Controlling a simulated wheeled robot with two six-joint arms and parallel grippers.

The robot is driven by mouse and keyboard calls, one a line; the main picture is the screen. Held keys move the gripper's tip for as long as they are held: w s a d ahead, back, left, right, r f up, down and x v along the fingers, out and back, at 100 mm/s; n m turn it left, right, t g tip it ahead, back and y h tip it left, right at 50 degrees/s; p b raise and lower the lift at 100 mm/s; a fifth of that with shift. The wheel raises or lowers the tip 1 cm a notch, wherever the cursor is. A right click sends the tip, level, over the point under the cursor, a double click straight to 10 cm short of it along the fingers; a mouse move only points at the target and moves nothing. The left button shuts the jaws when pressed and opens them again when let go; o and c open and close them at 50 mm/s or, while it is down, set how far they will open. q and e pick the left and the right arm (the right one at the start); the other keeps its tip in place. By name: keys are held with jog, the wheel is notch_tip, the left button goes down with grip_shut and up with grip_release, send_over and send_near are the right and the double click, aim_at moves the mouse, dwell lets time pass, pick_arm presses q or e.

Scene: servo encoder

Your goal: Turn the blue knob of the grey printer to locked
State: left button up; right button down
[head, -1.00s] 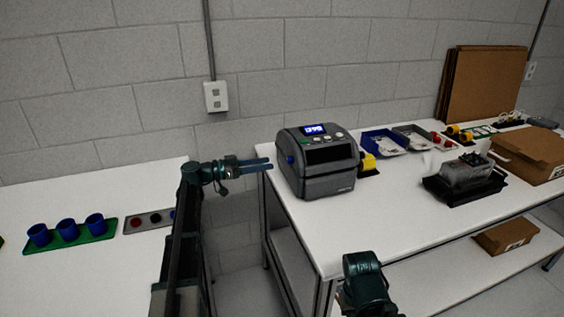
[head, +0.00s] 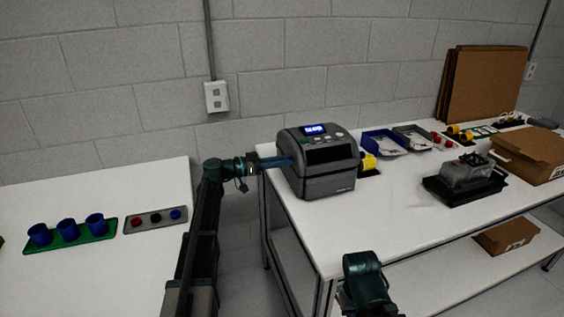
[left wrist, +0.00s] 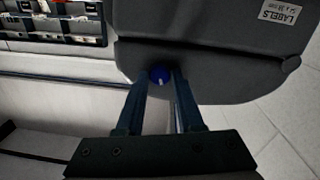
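The grey printer (head: 328,187) stands at the left end of the right table with its blue display (head: 313,129) lit; I cannot read the text. The blue knob (left wrist: 159,75) is on the printer's left side and shows in the left wrist view, with a pale mark on its face. My left gripper (head: 283,162) reaches in from the left at the knob. In the left wrist view its fingers (left wrist: 161,79) lie one on each side of the knob, apart, with a small gap on the right. My right gripper is not in view; only part of my right arm shows.
A yellow part (head: 368,162) sits against the printer's right side. Blue bins (head: 384,143), a black tray (head: 440,188) and a cardboard box (head: 530,158) stand further right. The left table holds blue cups (head: 67,229) and a button panel (head: 154,221). The table front is clear.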

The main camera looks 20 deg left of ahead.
pick_arm(q)
grip_shut()
jog(key=shift+n+b, duration=0.55)
jog(key=shift+n, duration=6.45)
jog(key=o, duration=0.5)
grip_release()
